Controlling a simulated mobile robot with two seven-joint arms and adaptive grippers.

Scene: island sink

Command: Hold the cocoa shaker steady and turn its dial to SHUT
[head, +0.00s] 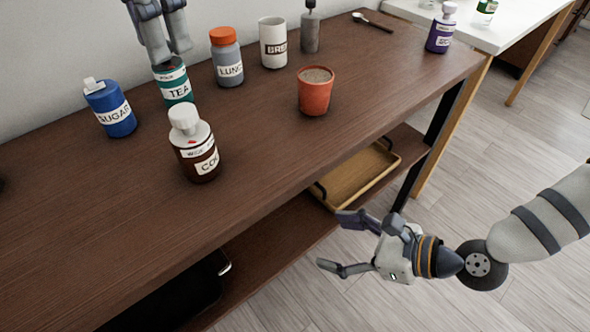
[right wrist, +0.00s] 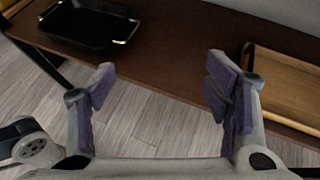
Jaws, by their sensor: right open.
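The cocoa shaker (head: 207,167) stands upright on the brown table in the head view. It is brown, with a white knobbed top, a partly readable "CO" label and a small red mark on its pale upper part. The dial setting is too small to read. My left gripper (head: 172,58) points down at the top of the green TEA canister (head: 176,84), behind the shaker and apart from it. I cannot tell whether its fingers touch the canister. My right gripper (head: 330,243) is open and empty, in front of the table edge; its spread fingers also show in the right wrist view (right wrist: 162,90).
A blue SUGAR shaker (head: 110,108), a grey jar with an orange lid (head: 228,62), a white canister (head: 273,45) and a terracotta pot (head: 315,92) stand around. A wooden tray (head: 368,175) and a black pan (right wrist: 85,28) are on the lower shelf. The table's front is clear.

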